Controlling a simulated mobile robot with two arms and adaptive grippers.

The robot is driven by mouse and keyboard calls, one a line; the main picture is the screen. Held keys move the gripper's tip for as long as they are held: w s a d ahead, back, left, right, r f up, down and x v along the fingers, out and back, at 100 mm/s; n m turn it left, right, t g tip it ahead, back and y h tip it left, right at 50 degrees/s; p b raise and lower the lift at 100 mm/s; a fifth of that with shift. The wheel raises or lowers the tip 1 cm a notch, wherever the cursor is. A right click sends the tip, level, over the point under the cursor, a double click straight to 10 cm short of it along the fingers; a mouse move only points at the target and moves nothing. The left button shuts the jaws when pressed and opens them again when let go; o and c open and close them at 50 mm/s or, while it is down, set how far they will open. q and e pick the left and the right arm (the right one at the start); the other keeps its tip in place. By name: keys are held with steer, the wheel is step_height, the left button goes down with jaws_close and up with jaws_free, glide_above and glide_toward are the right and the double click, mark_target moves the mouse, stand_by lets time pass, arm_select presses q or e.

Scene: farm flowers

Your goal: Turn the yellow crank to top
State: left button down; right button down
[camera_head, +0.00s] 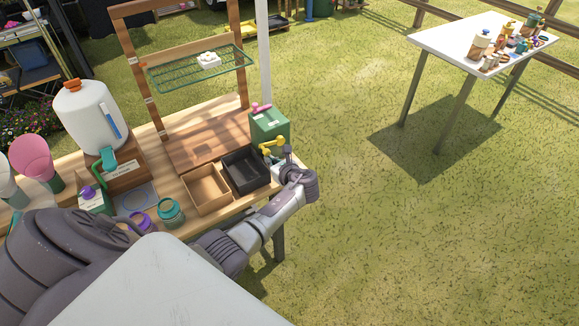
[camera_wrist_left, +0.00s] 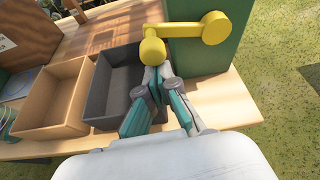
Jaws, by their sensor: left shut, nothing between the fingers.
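The yellow crank (camera_head: 272,146) is on the side of a green box (camera_head: 268,125) at the right end of the wooden table. In the left wrist view the crank (camera_wrist_left: 190,33) has a round hub at the right and a knob at the left, with its arm lying nearly level. My left gripper (camera_wrist_left: 156,72) is shut and empty. Its fingertips are just below the knob, close to it; I cannot tell whether they touch. In the head view the gripper is partly hidden by my wrist. My right gripper is not in view.
A black tray (camera_head: 262,184) and a tan tray (camera_head: 193,201) stand left of the crank. A white dispenser (camera_head: 88,118), jars and a wire shelf (camera_head: 203,72) are farther left and behind. Open grass lies right of the table. A white table (camera_head: 456,40) stands far off.

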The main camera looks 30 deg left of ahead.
arm_select(q)
steer(key=v, duration=1.2)
